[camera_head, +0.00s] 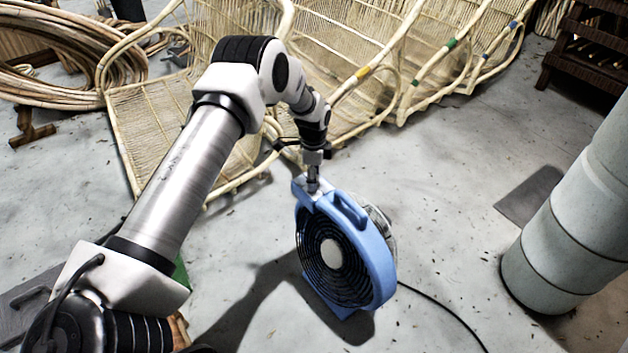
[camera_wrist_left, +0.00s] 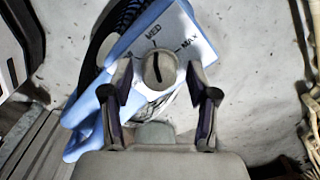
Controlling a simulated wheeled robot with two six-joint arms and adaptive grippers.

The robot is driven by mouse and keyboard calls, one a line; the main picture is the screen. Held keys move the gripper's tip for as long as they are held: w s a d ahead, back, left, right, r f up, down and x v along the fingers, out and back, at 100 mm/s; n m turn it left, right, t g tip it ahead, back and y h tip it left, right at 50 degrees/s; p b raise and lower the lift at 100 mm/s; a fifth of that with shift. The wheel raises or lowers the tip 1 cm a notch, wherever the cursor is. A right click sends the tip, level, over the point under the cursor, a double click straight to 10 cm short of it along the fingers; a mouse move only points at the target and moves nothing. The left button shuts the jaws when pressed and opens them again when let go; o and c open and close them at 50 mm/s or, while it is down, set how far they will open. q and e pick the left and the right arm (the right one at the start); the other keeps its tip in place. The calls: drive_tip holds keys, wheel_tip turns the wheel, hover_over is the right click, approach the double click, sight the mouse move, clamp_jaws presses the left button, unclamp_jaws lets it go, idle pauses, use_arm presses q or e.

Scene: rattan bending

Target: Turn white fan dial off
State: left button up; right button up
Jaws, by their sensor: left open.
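The blue fan (camera_head: 378,262) stands on the floor in the head view, with a black round grille and a carrying handle on top. The pale dial (camera_wrist_left: 158,70) is round with a dark pointer line, which lies roughly along the direction of MED. My left gripper (camera_head: 313,184) is at the fan's top corner. In the left wrist view its fingers (camera_wrist_left: 158,80) are open, one on each side of the dial; I cannot tell whether they touch it. My right gripper is not in view.
Large woven rattan pieces (camera_head: 240,135) stand behind the fan. Coiled rattan (camera_head: 50,50) is at the upper left. A thick grey duct (camera_head: 570,240) rises at the right. A black cable (camera_head: 445,308) runs from the fan across the floor. Grey floor around the fan is mostly clear.

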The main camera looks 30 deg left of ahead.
use_arm(q)
drive_tip(key=shift+f, duration=0.1)
drive_tip(key=shift+c, duration=0.3)
clamp_jaws()
